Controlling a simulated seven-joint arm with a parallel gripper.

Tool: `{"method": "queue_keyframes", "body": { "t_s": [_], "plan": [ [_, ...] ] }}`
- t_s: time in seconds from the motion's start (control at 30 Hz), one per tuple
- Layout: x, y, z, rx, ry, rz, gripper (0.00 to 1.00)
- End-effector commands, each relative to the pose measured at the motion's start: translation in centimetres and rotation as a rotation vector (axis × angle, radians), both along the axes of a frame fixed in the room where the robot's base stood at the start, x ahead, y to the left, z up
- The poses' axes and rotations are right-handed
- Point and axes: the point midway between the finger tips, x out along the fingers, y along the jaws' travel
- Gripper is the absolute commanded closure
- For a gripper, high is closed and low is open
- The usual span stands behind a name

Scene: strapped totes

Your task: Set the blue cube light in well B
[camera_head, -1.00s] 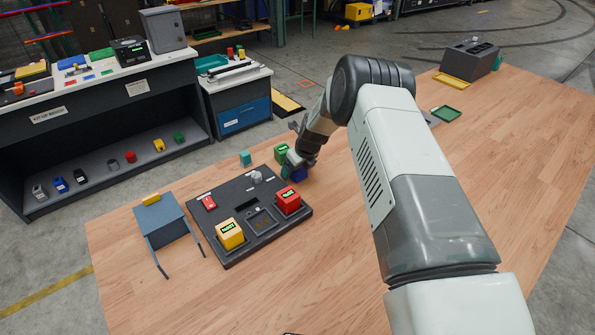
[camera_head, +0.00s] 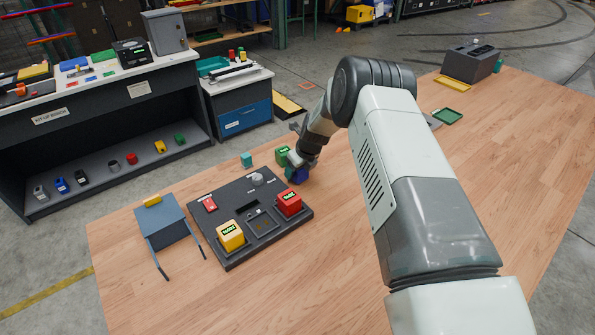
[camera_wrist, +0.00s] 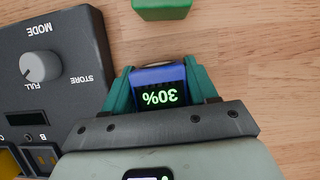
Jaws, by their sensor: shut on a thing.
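The blue cube light (camera_wrist: 158,92) is between the green fingers of my gripper (camera_wrist: 161,88), which is shut on it. Its face reads "30%", upside down in the wrist view. In the head view the blue cube (camera_head: 299,175) is beside the far right corner of the dark board (camera_head: 225,198), partly hidden by my gripper (camera_head: 296,168). I cannot tell if it is clear of the table. Well B (camera_wrist: 40,158), marked "B", is partly in the wrist view. The empty square well (camera_head: 262,222) lies between the yellow cube (camera_head: 230,236) and the red cube (camera_head: 289,202).
A green cube (camera_head: 282,155) stands just beyond my gripper, close to it. A teal block (camera_head: 246,160) stands behind the board. The board has a grey knob (camera_wrist: 40,66) and a red part (camera_head: 209,204). A small blue-grey stand (camera_head: 160,222) is left. The front table is clear.

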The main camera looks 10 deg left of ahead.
Motion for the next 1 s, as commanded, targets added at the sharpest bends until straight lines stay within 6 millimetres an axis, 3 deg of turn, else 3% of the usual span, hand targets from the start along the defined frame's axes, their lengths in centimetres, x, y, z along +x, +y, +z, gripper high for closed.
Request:
{"method": "queue_keyframes", "body": {
  "t_s": [0.3, 0.57, 0.77, 1.0],
  "plan": [
    [0.1, 0.1, 6.4, 0.0, -0.006, 0.001, 0.82],
    [-0.2, -0.6, 9.9, 0.001, -0.003, 0.05, 0.82],
    [-1.8, -3.2, 12.8, 0.003, -0.004, 0.313, 0.82],
    [-5.9, -7.7, 18.0, 0.002, -0.003, 0.847, 0.82]
  ]
}}
